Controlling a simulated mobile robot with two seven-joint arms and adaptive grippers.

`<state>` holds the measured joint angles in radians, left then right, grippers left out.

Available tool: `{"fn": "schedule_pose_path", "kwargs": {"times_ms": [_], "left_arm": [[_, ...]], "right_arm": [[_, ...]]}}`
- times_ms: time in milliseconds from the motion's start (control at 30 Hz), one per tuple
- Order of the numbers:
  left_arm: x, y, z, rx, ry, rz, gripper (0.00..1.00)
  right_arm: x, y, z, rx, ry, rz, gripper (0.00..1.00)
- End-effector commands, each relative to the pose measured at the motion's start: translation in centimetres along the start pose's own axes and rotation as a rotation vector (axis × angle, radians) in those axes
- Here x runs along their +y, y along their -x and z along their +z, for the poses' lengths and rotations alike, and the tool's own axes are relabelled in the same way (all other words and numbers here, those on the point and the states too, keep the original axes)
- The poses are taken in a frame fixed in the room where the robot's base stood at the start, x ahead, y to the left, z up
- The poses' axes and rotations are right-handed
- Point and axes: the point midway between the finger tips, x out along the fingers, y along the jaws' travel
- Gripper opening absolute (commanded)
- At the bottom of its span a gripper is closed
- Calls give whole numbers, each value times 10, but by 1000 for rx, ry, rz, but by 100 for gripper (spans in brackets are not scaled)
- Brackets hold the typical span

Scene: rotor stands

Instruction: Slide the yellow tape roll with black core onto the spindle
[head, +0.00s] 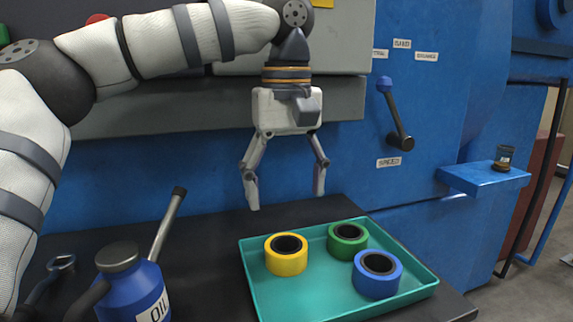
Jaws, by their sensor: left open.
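The yellow tape roll with black core (286,262) lies flat in the left part of a teal tray (258,293), its hole facing up. My left gripper (286,200) hangs above the roll, fingers pointing down and spread apart. It is open and empty, with a visible gap between its fingertips and the roll. I cannot make out a spindle in this view. My right gripper is not in view.
A green tape roll (347,241) and a blue tape roll (377,276) share the tray. A blue oil can (133,292) and a wrench (57,267) are at the left. A lever (397,118) sticks out from the blue machine behind. A small blue shelf (482,178) holds a jar.

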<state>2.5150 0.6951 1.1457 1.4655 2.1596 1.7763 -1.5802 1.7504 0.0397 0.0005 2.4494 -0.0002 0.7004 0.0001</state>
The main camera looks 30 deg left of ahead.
Motion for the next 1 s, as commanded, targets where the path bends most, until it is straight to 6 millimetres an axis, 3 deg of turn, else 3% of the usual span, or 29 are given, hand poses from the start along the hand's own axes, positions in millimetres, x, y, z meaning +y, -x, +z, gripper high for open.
{"fn": "schedule_pose_path", "kwargs": {"times_ms": [167,400,633,1000], "left_arm": [[0,-7,0,-1,-1,0,73],[0,-56,-1,-6,-1,-7,73],[0,-86,0,1,0,0,73],[0,-100,0,1,0,1,73]], "right_arm": [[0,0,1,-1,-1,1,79],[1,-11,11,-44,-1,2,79],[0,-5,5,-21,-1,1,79],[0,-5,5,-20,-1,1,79]]}}
